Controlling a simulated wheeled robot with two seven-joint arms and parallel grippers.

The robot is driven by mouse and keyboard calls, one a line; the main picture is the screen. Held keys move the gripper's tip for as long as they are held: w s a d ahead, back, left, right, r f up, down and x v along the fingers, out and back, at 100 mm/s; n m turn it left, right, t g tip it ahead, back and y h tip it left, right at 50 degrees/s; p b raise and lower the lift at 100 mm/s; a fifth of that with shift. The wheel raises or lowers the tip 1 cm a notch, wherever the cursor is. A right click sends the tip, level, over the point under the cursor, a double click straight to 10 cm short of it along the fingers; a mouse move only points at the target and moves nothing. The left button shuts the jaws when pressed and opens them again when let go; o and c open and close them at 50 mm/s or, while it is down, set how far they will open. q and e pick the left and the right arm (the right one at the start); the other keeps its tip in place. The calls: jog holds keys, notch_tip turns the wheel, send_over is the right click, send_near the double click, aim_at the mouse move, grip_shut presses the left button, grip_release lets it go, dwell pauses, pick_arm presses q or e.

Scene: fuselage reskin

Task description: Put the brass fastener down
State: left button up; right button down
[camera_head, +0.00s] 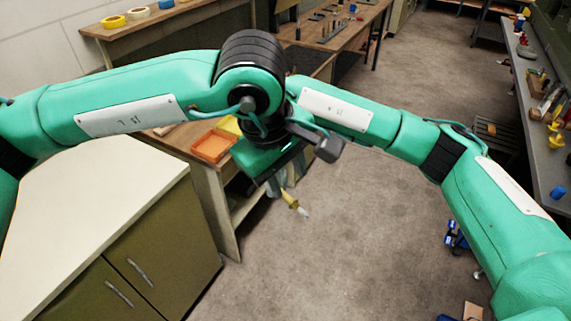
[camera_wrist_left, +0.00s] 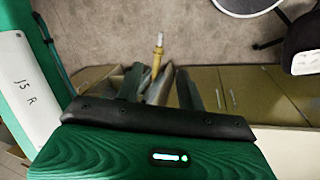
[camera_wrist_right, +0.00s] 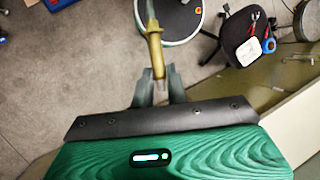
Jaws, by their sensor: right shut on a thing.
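The brass fastener (camera_head: 290,198) is a slim yellow piece with a pale tip, hanging in the air over the floor beside the wooden table. It also shows in the left wrist view (camera_wrist_left: 157,60) and, between the fingers, in the right wrist view (camera_wrist_right: 154,45). My right gripper (camera_wrist_right: 161,84) is shut on it. My left gripper (camera_head: 275,186) overlaps the right one in the head view, so the right is mostly hidden there. In the left wrist view the left fingers (camera_wrist_left: 160,86) stand apart, with the fastener seen just beyond them.
An orange tray (camera_head: 213,146) and a partly hidden yellow tray (camera_head: 230,125) sit on the wooden table. A white-topped cabinet (camera_head: 90,210) is at the left. A cluttered grey bench (camera_head: 540,150) runs along the right. The middle floor is open.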

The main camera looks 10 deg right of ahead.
aim_at(298, 207)
pick_arm(q)
jog(key=x, duration=1)
jog(key=shift+f, duration=0.15)
grip_shut()
pick_arm(e)
jog(key=c, duration=1.3)
grip_release()
